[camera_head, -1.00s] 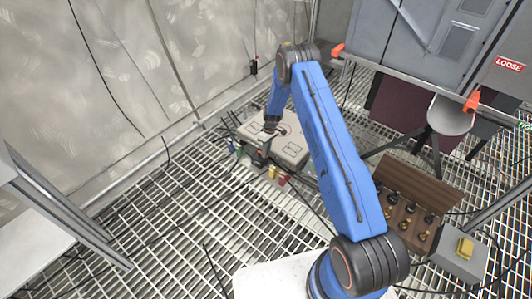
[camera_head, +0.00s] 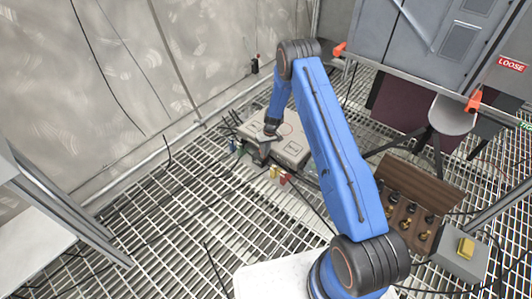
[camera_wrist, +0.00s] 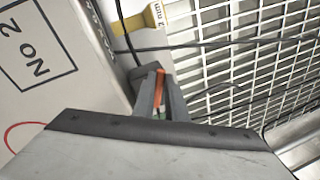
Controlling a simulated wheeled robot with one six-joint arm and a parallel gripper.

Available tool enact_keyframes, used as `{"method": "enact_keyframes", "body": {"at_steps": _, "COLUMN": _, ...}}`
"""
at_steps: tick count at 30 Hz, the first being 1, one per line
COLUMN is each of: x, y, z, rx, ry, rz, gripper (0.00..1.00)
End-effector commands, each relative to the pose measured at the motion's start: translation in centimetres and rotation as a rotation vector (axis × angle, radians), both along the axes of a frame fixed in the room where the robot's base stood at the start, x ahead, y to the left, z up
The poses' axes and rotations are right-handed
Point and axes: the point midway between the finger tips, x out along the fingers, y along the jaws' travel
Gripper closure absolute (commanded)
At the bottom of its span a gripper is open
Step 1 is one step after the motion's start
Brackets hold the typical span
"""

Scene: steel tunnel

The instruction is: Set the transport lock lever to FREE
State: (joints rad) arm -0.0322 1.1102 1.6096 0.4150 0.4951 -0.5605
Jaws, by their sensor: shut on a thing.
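The case (camera_wrist: 70,85) fills the left of the wrist view, with a "NO 2" label and a red ring mark. No FREE marking can be read in either view.
A yellow "2 mm" tag (camera_wrist: 153,15) and black cables lie beside the fingers. Yellow and red tags (camera_head: 285,179) lie before the case. A brown box of fittings (camera_head: 408,205) stands right. A grey cabinet (camera_head: 425,45) with orange clamps and a "LOOSE" sign (camera_head: 511,64) is behind.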

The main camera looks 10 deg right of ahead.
Motion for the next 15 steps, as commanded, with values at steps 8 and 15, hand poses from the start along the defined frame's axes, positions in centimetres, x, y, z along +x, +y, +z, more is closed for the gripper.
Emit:
{"method": "enact_keyframes", "body": {"at_steps": 8, "x": -0.3, "y": 1.3, "z": 0.0, "rx": 0.0, "ry": 0.0, "rz": -0.263, "gripper": 1.0}}
{"method": "enact_keyframes", "body": {"at_steps": 15, "x": -0.2, "y": 2.3, "z": 0.0, "rx": 0.0, "ry": -0.001, "rz": -0.492, "gripper": 1.0}}
